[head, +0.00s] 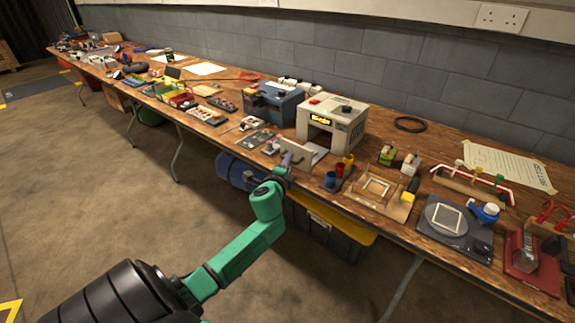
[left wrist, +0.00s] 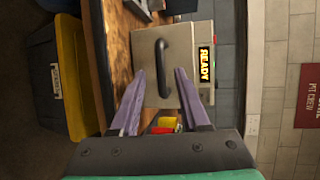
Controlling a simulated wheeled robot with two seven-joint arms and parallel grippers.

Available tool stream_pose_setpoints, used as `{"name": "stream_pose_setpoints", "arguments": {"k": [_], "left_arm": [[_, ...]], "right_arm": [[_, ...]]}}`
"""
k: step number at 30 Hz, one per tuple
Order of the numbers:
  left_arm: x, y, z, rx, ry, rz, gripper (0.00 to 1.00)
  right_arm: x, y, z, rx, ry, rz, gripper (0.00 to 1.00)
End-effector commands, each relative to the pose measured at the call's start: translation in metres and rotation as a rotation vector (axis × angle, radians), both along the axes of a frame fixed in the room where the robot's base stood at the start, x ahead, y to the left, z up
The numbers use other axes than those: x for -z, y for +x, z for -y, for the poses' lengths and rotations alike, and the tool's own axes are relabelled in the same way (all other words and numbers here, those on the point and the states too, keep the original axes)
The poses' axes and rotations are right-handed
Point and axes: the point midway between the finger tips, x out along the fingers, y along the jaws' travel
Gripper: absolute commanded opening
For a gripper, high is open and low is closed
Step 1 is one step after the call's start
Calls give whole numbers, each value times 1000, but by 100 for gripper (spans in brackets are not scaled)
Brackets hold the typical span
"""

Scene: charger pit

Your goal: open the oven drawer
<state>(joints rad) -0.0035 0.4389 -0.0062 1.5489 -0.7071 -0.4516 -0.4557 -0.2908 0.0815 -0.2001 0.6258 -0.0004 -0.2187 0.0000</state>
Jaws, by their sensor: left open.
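The oven is a pale box (head: 345,118) on the workbench, with a yellow READY display that also shows in the left wrist view (left wrist: 205,65). Its drawer front (head: 310,152) is a light panel standing forward of the oven body, with a dark opening behind it under the display. In the left wrist view, the drawer front (left wrist: 186,42) has a dark bar handle (left wrist: 162,55). My left gripper (head: 288,160) is open at the drawer front. In the left wrist view its purple fingertips (left wrist: 160,73) lie on either side of the handle; contact cannot be told. My right gripper is out of view.
A blue box (head: 274,102) stands left of the oven. Red and blue cups (head: 333,176) and a wooden frame (head: 376,188) stand to the right. The bench carries many small items. A black bin with a yellow lid (head: 325,232) sits underneath. The floor at left is clear.

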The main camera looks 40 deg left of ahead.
Motion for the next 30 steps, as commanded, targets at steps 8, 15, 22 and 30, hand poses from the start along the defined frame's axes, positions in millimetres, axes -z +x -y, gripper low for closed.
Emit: {"name": "stream_pose_setpoints", "arguments": {"k": [8, 15, 22, 30], "left_arm": [[-1, -1, 0, 0, 0, 1, 45], [-8, -33, 15, 2, -1, -1, 45], [-19, -95, 43, 1, -4, -3, 45], [-29, -130, 58, -1, -1, 0, 45]], "right_arm": [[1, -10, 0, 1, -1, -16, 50], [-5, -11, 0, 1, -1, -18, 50], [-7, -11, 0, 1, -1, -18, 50], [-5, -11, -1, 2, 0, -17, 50]]}}
